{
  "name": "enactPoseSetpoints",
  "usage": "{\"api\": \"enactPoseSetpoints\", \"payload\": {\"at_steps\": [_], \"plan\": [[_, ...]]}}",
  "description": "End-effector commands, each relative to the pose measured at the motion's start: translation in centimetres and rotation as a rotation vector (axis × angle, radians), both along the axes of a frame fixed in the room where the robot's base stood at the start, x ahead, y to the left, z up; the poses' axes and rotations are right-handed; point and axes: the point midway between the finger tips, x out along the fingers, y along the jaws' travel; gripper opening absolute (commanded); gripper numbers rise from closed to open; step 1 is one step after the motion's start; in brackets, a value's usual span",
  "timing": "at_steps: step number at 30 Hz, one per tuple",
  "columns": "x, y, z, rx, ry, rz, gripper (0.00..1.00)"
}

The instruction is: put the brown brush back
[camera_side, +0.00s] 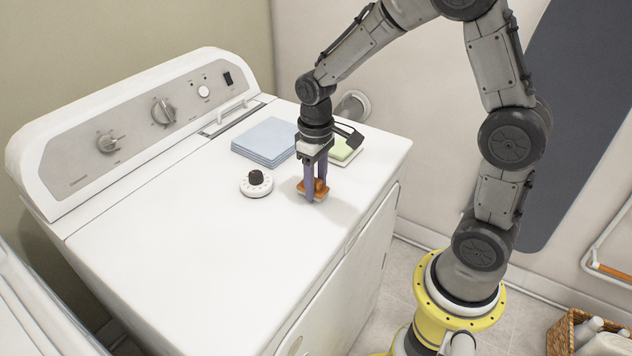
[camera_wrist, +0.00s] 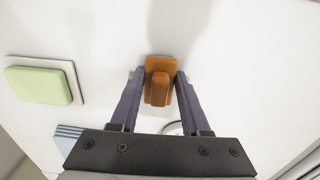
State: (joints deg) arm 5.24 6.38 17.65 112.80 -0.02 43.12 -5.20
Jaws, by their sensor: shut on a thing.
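The brown brush (camera_wrist: 160,85) is an orange-brown block with a raised handle. It sits between the fingertips of my gripper (camera_wrist: 159,80) in the wrist view, with a finger against each side. In the side view the brush (camera_side: 312,190) is at or just above the white machine top, right of the white dial. My gripper (camera_side: 315,188) points straight down there and is shut on the brush. I cannot tell whether the brush touches the surface.
Folded blue towels (camera_side: 264,141) lie behind my gripper on the machine top (camera_side: 190,250). A green pad on a pale base (camera_side: 345,150) lies behind to the right. A white dial with a dark knob (camera_side: 256,183) is close on the left. The front of the top is clear.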

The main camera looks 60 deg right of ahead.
Motion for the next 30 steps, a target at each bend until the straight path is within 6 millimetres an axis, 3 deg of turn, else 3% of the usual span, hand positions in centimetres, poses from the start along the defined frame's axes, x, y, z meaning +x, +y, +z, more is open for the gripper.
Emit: {"api": "enactPoseSetpoints", "payload": {"at_steps": [6, 7, 12, 23, 30], "plan": [[0.0, 0.0, -0.3, 0.000, 0.000, 0.000, 0.00], [0.0, 0.0, -0.3, 0.000, 0.000, 0.000, 0.48], [0.0, 0.0, -0.3, 0.000, 0.000, 0.000, 0.76], [0.0, 0.0, 0.2, 0.000, -0.002, 0.000, 0.76], [0.1, 0.0, 4.0, -0.001, -0.007, 0.000, 0.76]]}}
